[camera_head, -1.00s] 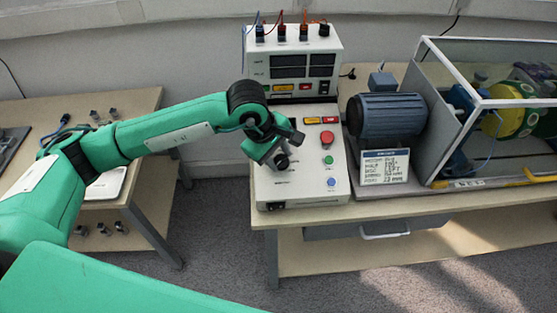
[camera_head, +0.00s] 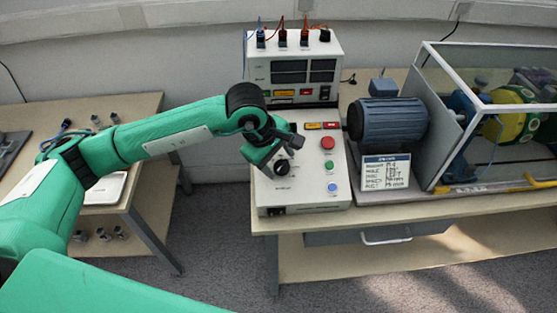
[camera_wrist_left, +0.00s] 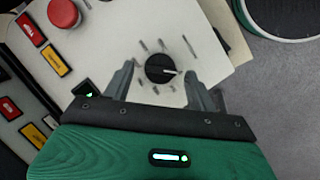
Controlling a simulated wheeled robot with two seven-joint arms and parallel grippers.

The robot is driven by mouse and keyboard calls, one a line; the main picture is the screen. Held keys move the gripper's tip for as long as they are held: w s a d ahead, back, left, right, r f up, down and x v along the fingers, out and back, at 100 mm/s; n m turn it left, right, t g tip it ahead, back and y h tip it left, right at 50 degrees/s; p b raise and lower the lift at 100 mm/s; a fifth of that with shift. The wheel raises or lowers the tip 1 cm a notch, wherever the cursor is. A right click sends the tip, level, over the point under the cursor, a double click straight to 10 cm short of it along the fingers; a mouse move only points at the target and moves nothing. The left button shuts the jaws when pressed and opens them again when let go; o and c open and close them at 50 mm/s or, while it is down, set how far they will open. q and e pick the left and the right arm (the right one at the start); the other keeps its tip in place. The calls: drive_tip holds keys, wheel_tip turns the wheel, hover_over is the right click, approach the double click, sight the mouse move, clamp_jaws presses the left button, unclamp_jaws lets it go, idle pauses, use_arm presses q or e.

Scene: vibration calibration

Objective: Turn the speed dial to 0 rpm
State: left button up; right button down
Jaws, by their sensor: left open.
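The speed dial (camera_head: 282,167) is a round black knob on the sloping white control box (camera_head: 338,198). In the left wrist view the dial (camera_wrist_left: 160,69) has a pale pointer line aimed to the right, with dark tick marks around it. My left gripper (camera_head: 275,158) is over the upper left of the box. In the wrist view its two grey fingers (camera_wrist_left: 161,84) stand open on either side of the dial, with visible gaps between them and the knob. The scale's lettering is too small to read. My right gripper is not in view.
A red button (camera_head: 327,142), a green button (camera_head: 329,165) and a blue button (camera_head: 332,187) line the box's right side. A display unit (camera_head: 300,70) stands behind. A blue motor (camera_head: 388,122) and a clear-walled enclosure (camera_head: 490,120) are to the right.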

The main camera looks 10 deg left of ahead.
use_arm(q)
drive_tip(key=b+v, duration=0.1)
drive_tip(key=v, duration=1.2)
drive_tip(key=shift+b, duration=0.4)
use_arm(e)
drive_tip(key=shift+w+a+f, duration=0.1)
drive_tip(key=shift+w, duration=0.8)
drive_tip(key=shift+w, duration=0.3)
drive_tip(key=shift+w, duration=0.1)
